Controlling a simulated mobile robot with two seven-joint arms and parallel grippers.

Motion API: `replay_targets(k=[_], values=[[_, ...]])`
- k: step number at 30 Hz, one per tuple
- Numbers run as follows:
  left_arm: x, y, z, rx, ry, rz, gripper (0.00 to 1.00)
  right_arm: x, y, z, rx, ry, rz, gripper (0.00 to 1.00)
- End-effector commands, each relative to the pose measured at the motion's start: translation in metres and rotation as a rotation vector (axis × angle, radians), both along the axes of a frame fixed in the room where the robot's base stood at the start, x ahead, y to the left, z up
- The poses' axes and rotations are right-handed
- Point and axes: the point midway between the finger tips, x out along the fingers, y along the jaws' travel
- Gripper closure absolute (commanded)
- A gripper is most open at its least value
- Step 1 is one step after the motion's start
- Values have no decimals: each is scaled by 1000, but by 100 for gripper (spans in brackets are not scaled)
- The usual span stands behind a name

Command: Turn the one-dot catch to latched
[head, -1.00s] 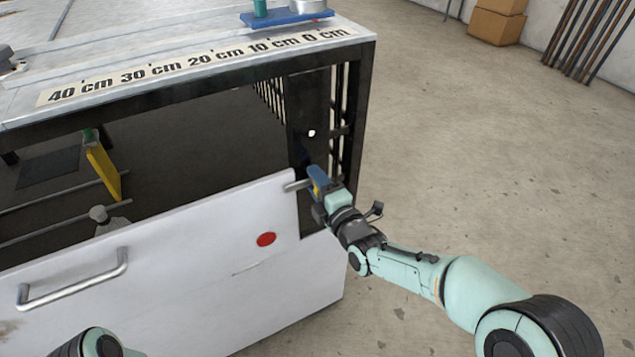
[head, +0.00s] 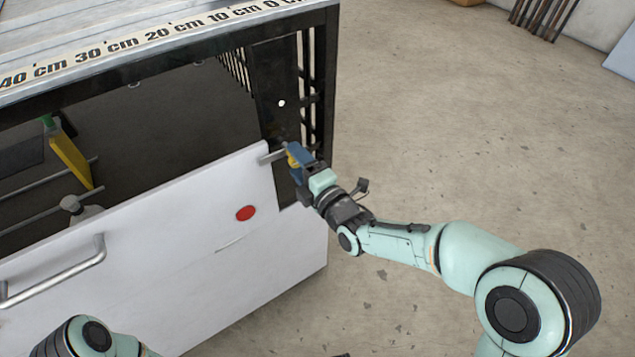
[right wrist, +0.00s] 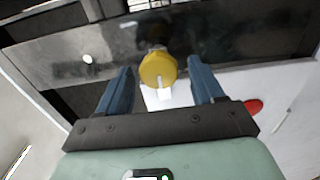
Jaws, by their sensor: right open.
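The catch has a round yellow knob (right wrist: 158,68) and a pale lever or slot mark on its face. It sits on the black frame post (head: 272,75), beside one white dot (head: 282,103), which also shows in the right wrist view (right wrist: 87,59). My right gripper (head: 296,157) is open at the catch. In the right wrist view its blue fingers (right wrist: 160,82) stand on either side of the knob, with gaps on both sides. In the head view the fingers mostly hide the knob. A grey bar (head: 271,155) reaches from the white panel towards it. My left gripper is out of view.
The white panel (head: 150,255) has a red dot (head: 246,213) and a metal handle (head: 55,270). Behind it are a yellow plate (head: 72,160) and rods. A centimetre scale (head: 150,42) runs along the bench top.

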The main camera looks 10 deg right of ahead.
Motion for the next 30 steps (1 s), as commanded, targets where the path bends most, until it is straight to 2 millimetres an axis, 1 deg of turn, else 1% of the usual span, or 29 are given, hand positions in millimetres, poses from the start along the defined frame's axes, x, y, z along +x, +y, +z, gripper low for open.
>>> replay_targets(k=[1,6,9,12,15,18,30], values=[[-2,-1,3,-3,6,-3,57,-12,-6,2,1,0,-2,33],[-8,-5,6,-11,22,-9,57,-49,-18,2,0,-1,0,33],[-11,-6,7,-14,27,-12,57,-67,-24,2,0,-1,0,33],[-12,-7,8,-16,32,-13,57,-80,-28,1,-1,0,2,33],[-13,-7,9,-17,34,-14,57,-87,-31,1,0,-2,3,33],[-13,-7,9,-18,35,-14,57,-91,-32,1,-1,-3,3,33],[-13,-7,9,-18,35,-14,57,-91,-32,0,-1,-1,3,33]])
